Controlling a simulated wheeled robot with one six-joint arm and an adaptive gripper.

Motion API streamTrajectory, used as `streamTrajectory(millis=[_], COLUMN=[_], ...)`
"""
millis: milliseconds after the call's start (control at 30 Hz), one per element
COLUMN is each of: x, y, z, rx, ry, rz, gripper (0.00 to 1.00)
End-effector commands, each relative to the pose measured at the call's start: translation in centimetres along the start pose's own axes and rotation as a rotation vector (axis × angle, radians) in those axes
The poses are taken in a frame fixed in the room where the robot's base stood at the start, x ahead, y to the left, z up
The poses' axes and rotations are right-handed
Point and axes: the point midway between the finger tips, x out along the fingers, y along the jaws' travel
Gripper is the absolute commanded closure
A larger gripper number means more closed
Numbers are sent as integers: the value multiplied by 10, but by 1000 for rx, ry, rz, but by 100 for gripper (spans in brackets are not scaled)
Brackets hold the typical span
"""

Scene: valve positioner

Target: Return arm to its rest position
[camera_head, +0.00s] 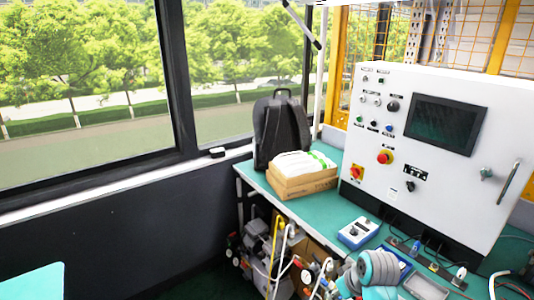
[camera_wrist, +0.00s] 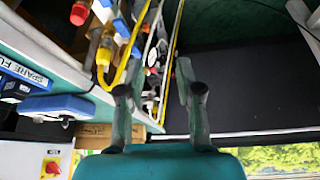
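My gripper (camera_wrist: 157,90) shows in the wrist view, with its two dark fingers apart and nothing held between them. The teal end of my arm (camera_wrist: 160,163) fills the bottom of that view. In the head view, a grey and teal part of my arm (camera_head: 377,270) rises at the lower right, in front of the bench edge. My gripper cannot be made out there. Beyond the fingers, the wrist view shows cables and fittings beside the bench and a dark wall, with the picture turned nearly upside down.
A green bench (camera_head: 346,213) holds a white control panel (camera_head: 440,170), a blue-and-white box (camera_head: 358,233), a cardboard box (camera_head: 302,185) and a black backpack (camera_head: 280,130). Hoses and equipment (camera_head: 280,255) crowd the space below the bench. Open floor lies left of them, below the window wall.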

Motion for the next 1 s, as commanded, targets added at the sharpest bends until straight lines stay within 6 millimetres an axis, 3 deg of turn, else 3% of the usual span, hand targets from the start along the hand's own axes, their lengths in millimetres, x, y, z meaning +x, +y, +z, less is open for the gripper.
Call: streamTrajectory(millis=[267, 433, 700, 1000], x=[25, 44, 68, 59], y=[-14, -27, -61, -100], z=[31, 60, 134, 213], rx=[35, 67, 140, 207], ry=[40, 81, 188, 318], rz=[27, 56, 126, 203], gripper=[65, 65, 65, 65])
